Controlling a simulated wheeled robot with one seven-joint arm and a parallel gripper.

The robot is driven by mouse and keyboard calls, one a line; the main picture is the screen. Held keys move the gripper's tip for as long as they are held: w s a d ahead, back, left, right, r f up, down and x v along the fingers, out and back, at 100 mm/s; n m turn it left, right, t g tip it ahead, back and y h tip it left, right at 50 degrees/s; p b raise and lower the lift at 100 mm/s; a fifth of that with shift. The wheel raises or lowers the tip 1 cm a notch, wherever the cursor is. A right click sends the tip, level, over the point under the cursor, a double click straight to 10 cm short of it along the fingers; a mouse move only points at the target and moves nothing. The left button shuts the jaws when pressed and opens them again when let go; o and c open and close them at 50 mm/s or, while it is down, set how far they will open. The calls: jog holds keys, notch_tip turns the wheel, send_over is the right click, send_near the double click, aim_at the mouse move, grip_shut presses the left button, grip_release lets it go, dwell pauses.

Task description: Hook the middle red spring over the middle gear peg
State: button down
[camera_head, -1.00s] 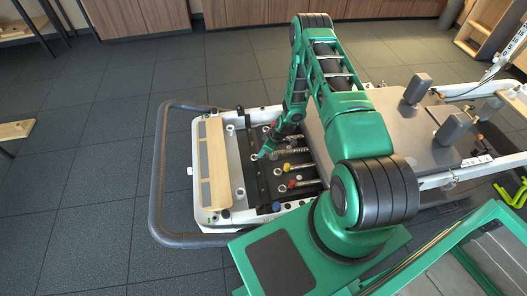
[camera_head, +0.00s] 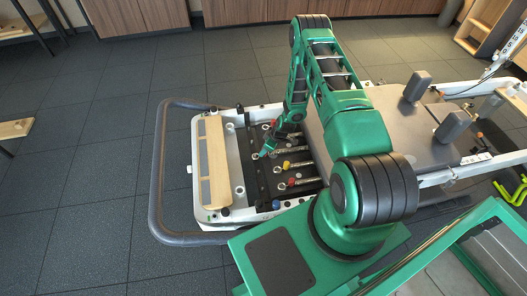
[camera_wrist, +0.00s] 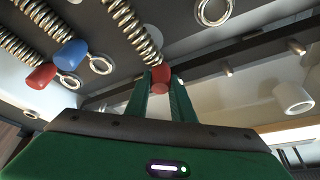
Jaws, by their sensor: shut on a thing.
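My gripper (camera_wrist: 163,95) is shut on the red end (camera_wrist: 160,76) of a spring in the wrist view. The metal coil (camera_wrist: 136,30) runs from that end up and away to the upper left. The ring at this end is hidden by the fingers. The dark gear bar (camera_wrist: 205,62) runs just beyond the fingertips, with pegs (camera_wrist: 227,71) standing out to the right. The held end is close to the bar; I cannot tell whether it touches a peg. In the head view my gripper (camera_head: 267,151) is small, over the spring area by the bar.
Springs with a blue end (camera_wrist: 71,53) and another red end (camera_wrist: 41,77) lie left of my fingers. A yellow-ended spring (camera_head: 287,164) and a red-ended one (camera_head: 291,182) lie nearer the camera. The wooden footbar platform (camera_head: 210,165) and the grey carriage (camera_head: 395,125) flank the spring area.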

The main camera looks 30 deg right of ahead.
jog(key=shift+f, duration=0.25)
jog(key=c, duration=1.1)
grip_release()
jog(key=shift+r, duration=3)
